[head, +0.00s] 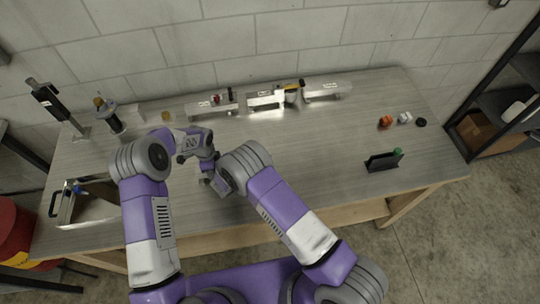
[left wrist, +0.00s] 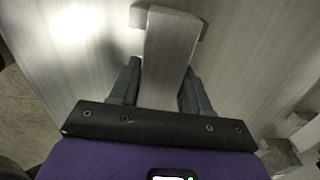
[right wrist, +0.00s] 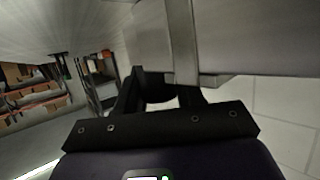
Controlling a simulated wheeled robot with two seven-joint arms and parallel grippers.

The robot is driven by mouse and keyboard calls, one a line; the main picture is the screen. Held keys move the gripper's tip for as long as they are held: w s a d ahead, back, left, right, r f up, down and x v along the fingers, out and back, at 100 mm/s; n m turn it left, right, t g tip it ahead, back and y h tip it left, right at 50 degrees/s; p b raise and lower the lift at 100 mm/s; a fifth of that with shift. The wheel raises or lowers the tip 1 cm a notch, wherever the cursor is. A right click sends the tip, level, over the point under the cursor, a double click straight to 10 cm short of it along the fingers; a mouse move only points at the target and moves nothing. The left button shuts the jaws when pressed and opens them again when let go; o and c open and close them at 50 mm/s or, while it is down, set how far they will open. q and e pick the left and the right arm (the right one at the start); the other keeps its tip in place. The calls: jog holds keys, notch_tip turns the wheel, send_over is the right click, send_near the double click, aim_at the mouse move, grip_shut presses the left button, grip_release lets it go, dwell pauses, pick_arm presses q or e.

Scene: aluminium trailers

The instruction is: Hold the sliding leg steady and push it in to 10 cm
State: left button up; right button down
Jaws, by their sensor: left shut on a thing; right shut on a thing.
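In the left wrist view a grey metal bar (left wrist: 168,60), which looks like the sliding leg, runs between the fingers of my left gripper (left wrist: 158,80). A wider plate (left wrist: 139,14) crosses behind its far end. In the right wrist view my right gripper (right wrist: 165,85) is shut on a narrow metal strip (right wrist: 182,40) in front of a broad aluminium body (right wrist: 240,40). In the head view my left gripper (head: 208,164) and right gripper (head: 216,184) are close together over the table's front left; my arms mostly hide what they hold. No 10 cm mark is readable.
Aluminium trailer pieces (head: 325,91) line the back of the table (head: 310,140) by the block wall. A metal tray (head: 90,210) is at front left. The middle right tabletop is clear.

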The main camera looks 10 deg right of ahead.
pick_arm(q)
jog(key=shift+d, duration=0.25)
pick_arm(e)
jog(key=shift+a, duration=0.2)
jog(key=c, duration=0.8)
grip_release()
jog(key=shift+c, duration=0.2)
jog(key=shift+o, duration=0.3)
jog(key=shift+d, duration=0.1)
pick_arm(q)
jog(key=shift+a, duration=0.1)
pick_arm(e)
jog(key=v, duration=1.2)
jog(key=shift+w+r, duration=0.1)
pick_arm(q)
jog(key=o, duration=1.4)
